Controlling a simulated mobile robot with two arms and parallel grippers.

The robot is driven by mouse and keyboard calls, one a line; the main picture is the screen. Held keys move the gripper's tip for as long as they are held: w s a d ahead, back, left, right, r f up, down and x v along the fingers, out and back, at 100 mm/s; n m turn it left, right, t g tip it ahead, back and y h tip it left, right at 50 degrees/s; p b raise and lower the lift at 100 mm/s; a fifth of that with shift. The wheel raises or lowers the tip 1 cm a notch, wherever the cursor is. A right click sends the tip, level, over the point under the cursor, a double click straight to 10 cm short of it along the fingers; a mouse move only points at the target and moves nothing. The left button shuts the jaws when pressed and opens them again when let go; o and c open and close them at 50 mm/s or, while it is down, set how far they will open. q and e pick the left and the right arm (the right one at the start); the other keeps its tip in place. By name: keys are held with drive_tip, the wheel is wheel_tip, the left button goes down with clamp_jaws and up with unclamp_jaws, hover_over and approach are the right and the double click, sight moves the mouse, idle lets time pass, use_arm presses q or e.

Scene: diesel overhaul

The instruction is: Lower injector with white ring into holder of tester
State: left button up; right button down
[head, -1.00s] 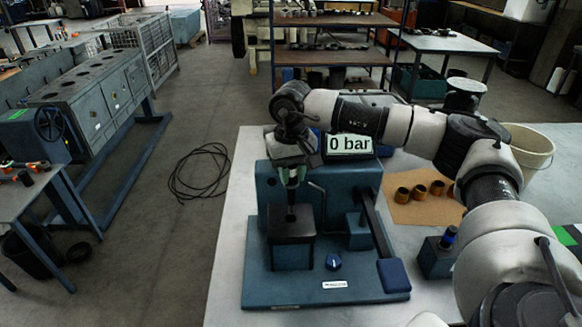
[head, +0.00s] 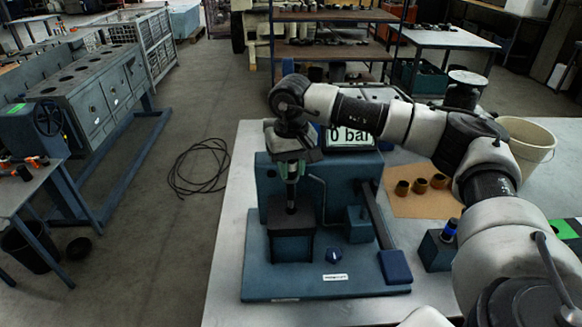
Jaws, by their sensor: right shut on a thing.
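The tester (head: 264,268) is a blue-grey bench unit with a dark block-shaped holder (head: 291,248) at its front left. My right gripper (head: 291,177) points down above the holder, shut on the slim dark injector (head: 291,194). The injector is upright, and its lower end meets the holder's top. How deep it sits cannot be told, and the white ring cannot be made out. The tester's display (head: 349,137) reads 0 bar and is partly covered by my arm. My left gripper is not in view.
The tester has a lever with a blue pad (head: 394,270) at its right. Brass sleeves (head: 420,186) lie on a brown mat (head: 408,207). A small block with a blue-topped part (head: 449,230) and a cream bucket (head: 527,145) stand farther right. The bench's left strip is clear.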

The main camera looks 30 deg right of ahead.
sight(291, 208)
drive_tip(key=shift+f, duration=0.1)
idle(0.3)
drive_tip(key=shift+f+b, duration=1.45)
drive_tip(key=shift+f, duration=0.2)
drive_tip(key=shift+f, duration=0.15)
drive_tip(key=shift+f+b, duration=1.55)
drive_tip(key=shift+f, duration=0.2)
drive_tip(key=shift+f+b, duration=1.15)
drive_tip(key=shift+f, duration=0.1)
